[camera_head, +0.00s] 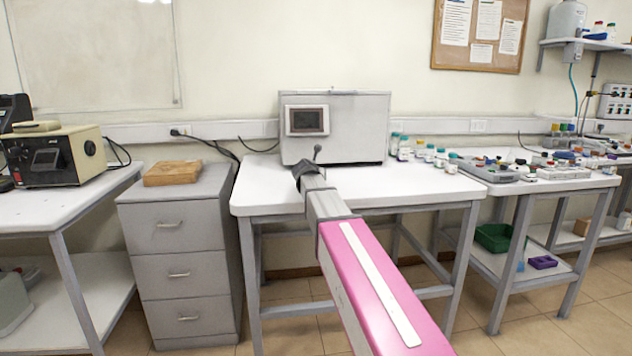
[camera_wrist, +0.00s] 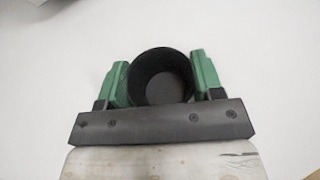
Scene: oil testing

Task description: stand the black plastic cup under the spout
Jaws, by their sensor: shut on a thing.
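The black plastic cup (camera_wrist: 162,82) sits between the two green fingers of my gripper (camera_wrist: 160,68) in the wrist view. The fingers are shut on its sides, and I look into its open, empty-looking mouth. In the head view my gripper (camera_head: 308,168) is over the front left part of the white table (camera_head: 400,193), before a grey box-shaped machine (camera_head: 358,125) with a small screen. A small dark, rounded part on a stem (camera_head: 317,150) shows just behind my gripper; I cannot tell if it is the spout. The cup is not clearly distinguishable there.
Several small bottles (camera_head: 428,155) stand right of the machine. The table between my gripper and the bottles is clear. A drawer cabinet (camera_head: 180,240) with a wooden block (camera_head: 173,173) stands to the left. A crowded side table (camera_head: 540,183) stands to the right.

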